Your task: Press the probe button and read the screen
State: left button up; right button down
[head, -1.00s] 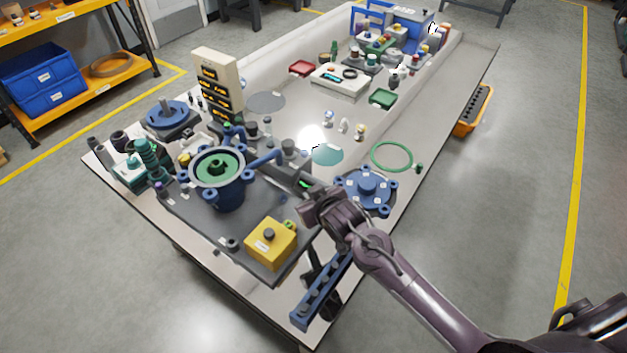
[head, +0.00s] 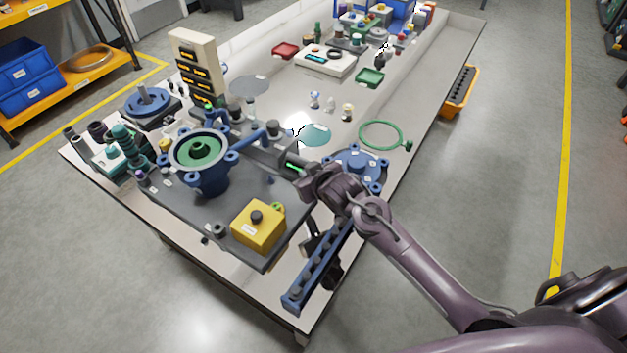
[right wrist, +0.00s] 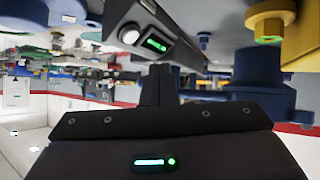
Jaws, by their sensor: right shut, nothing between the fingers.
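The probe (head: 282,161) is a dark grey block with a lit green screen, at the right edge of the dark test plate. It also shows in the right wrist view (right wrist: 125,15), with a round white button beside the green screen. My right gripper (head: 307,177) is shut and empty, close to the probe's screen end. In the right wrist view its dark fingers (right wrist: 158,85) point up at the probe, just below the screen. I cannot tell whether they touch it. The screen's text is too small to read. My left gripper is out of view.
A blue housing with a green ring (head: 200,155) and a yellow button box (head: 258,224) stand on the plate. A beige display tower (head: 195,68) stands behind. A blue flange (head: 356,168) and a blue rail (head: 315,270) lie near my right arm. The table's middle holds small parts.

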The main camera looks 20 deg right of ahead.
jog(key=shift+w+d+f, duration=0.4)
jog(key=shift+d+f, duration=0.15)
jog(key=shift+f, duration=0.25)
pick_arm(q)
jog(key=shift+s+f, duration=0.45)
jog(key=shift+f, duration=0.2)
pick_arm(e)
jog(key=shift+w+d+f, duration=0.25)
jog(key=shift+f, duration=0.05)
dwell(0.7)
jog(key=shift+w+d+f, duration=0.15)
jog(key=shift+d+f, duration=0.1)
jog(key=shift+f, duration=0.05)
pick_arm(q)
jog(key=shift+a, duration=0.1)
pick_arm(e)
jog(key=shift+w+d+f, duration=0.15)
jog(key=shift+d+f, duration=0.05)
jog(key=shift+f, duration=0.1)
dwell(0.5)
dwell(0.4)
jog(key=shift+s+a+r+p, duration=0.25)
jog(key=shift+a+r+p, duration=0.05)
jog(key=shift+r+p, duration=0.25)
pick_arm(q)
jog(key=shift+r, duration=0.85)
pick_arm(e)
jog(key=shift+s+a, duration=0.1)
jog(key=shift+a, duration=0.05)
